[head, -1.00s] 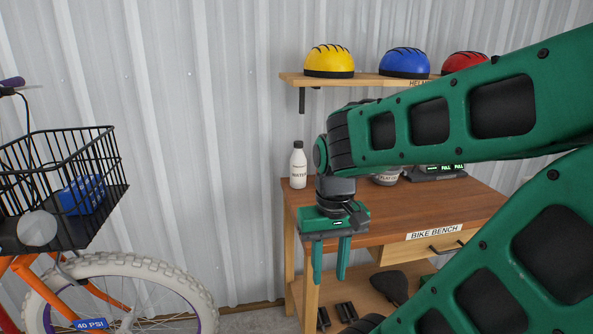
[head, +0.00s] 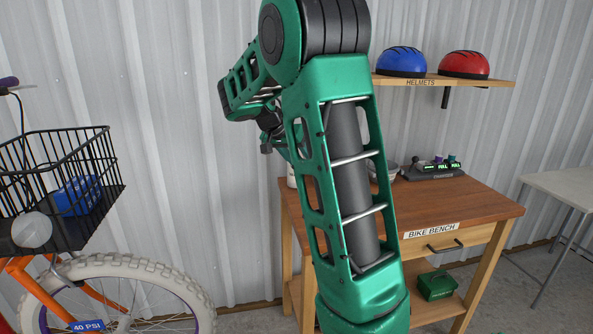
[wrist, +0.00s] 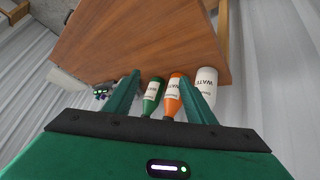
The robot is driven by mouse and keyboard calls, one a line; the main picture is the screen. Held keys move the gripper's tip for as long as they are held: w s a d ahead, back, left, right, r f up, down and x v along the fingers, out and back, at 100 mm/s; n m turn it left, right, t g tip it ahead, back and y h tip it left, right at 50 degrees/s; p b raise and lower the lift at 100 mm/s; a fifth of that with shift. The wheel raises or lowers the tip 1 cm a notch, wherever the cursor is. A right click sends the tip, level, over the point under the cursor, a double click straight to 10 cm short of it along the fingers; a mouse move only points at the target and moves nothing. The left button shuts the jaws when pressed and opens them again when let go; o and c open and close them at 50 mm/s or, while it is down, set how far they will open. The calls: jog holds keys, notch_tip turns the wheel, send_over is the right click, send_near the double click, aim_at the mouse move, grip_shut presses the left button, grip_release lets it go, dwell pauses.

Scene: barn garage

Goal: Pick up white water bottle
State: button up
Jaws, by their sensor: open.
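The white water bottle (wrist: 207,84) stands on the wooden bench near its edge, at the right in the wrist view. In the head view only a white sliver (head: 291,173) shows beside my arm, likely the same bottle. My gripper (wrist: 160,78) is open and empty. In the wrist view the white bottle is just outside the right finger. An orange bottle (wrist: 173,97) and a green bottle (wrist: 152,94) appear between the fingers, beyond them. I cannot tell the exact distance. In the head view my arm hides most of the gripper and bottles.
The bench (head: 465,205) stands against the corrugated wall, under a helmet shelf (head: 480,82) with a blue helmet (head: 402,61) and a red helmet (head: 464,64). A bike basket (head: 55,185) is at the left. A device (head: 434,172) and a bowl are on the bench.

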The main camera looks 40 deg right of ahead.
jog(key=w+d+m+h, duration=0.2)
jog(key=w+h, duration=0.1)
jog(key=w, duration=0.5)
jog(key=w+d+m+h, duration=0.2)
jog(key=w+h, duration=0.1)
jog(key=w, duration=0.6)
jog(key=shift+m+g, duration=0.3)
jog(key=shift+g, duration=0.1)
jog(key=shift+w+x, duration=0.15)
jog(key=shift+x, duration=2.45)
jog(key=shift+w+x, duration=0.1)
jog(key=shift+x, duration=2.5)
grip_shut()
